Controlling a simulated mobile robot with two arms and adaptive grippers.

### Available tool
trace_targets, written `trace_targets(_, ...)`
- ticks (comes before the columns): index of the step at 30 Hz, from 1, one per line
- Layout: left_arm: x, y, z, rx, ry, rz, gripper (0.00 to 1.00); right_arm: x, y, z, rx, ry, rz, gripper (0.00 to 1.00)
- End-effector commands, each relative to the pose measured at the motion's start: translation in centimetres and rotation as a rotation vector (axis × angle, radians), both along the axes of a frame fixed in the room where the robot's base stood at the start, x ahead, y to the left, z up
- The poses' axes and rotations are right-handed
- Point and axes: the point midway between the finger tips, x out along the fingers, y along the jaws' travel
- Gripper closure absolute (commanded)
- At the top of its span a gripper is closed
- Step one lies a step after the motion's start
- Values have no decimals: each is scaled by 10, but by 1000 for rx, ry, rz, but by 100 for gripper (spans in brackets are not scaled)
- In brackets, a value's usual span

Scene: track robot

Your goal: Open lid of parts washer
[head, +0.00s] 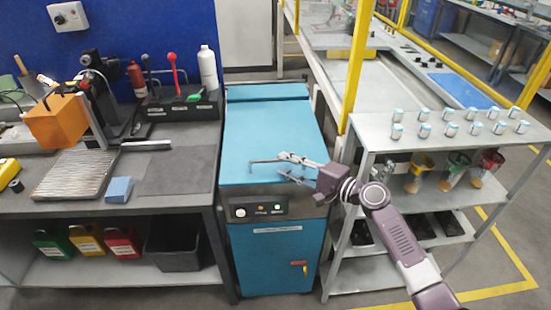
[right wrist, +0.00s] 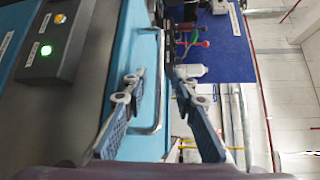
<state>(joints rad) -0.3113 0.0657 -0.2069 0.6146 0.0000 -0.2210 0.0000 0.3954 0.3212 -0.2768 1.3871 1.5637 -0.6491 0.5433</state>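The parts washer is a blue cabinet (head: 275,258) with a closed blue lid (head: 268,115) on top. A metal bar handle (head: 262,161) sits near the lid's front edge. My right gripper (head: 281,165) is over the front right of the lid, its fingers apart, at the right end of the handle. In the right wrist view the handle (right wrist: 160,70) shows between the open fingers of the right gripper (right wrist: 158,85); I cannot tell whether they touch it. My left gripper is not in view.
A grey control panel (head: 262,210) with a lit green lamp is below the lid's front edge. A workbench (head: 185,165) with tools stands close on the left. A metal shelf (head: 450,142) with several small cans and funnels stands close on the right.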

Motion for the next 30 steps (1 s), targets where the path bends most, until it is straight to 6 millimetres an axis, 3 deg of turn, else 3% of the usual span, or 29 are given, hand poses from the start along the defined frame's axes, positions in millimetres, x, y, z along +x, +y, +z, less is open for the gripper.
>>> trace_targets(7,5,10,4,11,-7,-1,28,22,23,-4,1,1,1,74)
trace_targets(13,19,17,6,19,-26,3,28,28,28,-6,-2,0,-1,74)
trace_targets(19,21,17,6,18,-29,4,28,28,28,-6,-2,0,-1,74)
trace_targets(26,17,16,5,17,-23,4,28,27,28,-6,-2,0,-1,99)
trace_targets(30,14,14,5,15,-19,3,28,27,28,-6,-2,1,0,100)
